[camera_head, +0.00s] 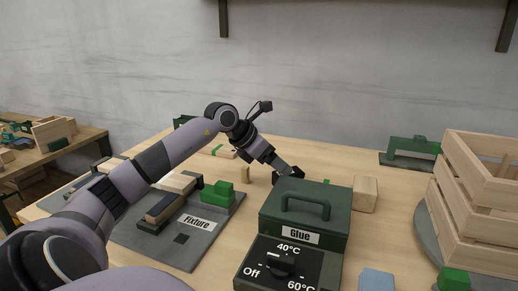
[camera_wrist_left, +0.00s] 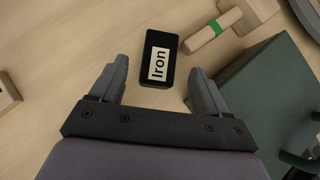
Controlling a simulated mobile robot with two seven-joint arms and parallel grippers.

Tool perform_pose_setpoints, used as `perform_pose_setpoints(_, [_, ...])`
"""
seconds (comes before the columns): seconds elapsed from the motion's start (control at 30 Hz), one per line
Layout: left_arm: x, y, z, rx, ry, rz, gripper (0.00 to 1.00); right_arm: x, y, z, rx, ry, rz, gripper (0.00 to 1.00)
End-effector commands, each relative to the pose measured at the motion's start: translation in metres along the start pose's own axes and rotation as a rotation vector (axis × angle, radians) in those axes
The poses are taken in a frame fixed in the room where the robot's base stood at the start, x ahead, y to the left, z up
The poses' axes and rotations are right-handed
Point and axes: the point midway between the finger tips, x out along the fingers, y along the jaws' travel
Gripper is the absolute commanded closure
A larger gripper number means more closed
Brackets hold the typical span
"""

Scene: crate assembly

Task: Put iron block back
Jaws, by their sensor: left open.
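The iron block, a black block with a white "Iron" label (camera_wrist_left: 158,60), lies on the wooden table in the left wrist view. My left gripper (camera_wrist_left: 160,66) is open, with one finger on each side of the block and gaps between. The block's far part extends beyond the fingertips. In the head view my left gripper (camera_head: 284,174) is low behind the green glue box (camera_head: 305,208). The block cannot be clearly told apart from the dark fingers there. My right gripper is not in view.
The glue box, with handle and temperature dial, stands close to the left gripper. The grey fixture board (camera_head: 180,246) holds wooden and green pieces at left. A wooden block (camera_head: 365,194) and a slatted crate (camera_head: 478,205) stand at right. A wooden piece with a green band (camera_wrist_left: 213,31) lies near the iron block.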

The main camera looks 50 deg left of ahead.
Motion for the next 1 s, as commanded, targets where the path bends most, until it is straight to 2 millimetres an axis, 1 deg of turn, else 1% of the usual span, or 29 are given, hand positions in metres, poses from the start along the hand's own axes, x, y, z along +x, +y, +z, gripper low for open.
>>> perform_pose_setpoints(0.1, [-0.022, 0.0, -0.002, 0.005, 0.005, 0.004, 0.24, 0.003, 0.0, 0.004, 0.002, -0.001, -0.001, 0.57])
perform_pose_setpoints(0.27, [-0.049, 0.0, -0.003, 0.003, 0.005, 0.004, 0.24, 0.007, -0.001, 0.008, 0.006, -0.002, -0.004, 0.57])
perform_pose_setpoints(0.5, [-0.072, 0.0, -0.002, -0.001, 0.002, 0.001, 0.24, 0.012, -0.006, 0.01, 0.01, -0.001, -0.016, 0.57])
perform_pose_setpoints(0.7, [-0.08, -0.001, 0.0, 0.001, 0.002, -0.001, 0.24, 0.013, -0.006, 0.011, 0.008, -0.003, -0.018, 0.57])
perform_pose_setpoints(1.0, [-0.081, -0.001, 0.0, 0.0, 0.001, -0.001, 0.24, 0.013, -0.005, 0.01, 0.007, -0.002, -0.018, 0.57])
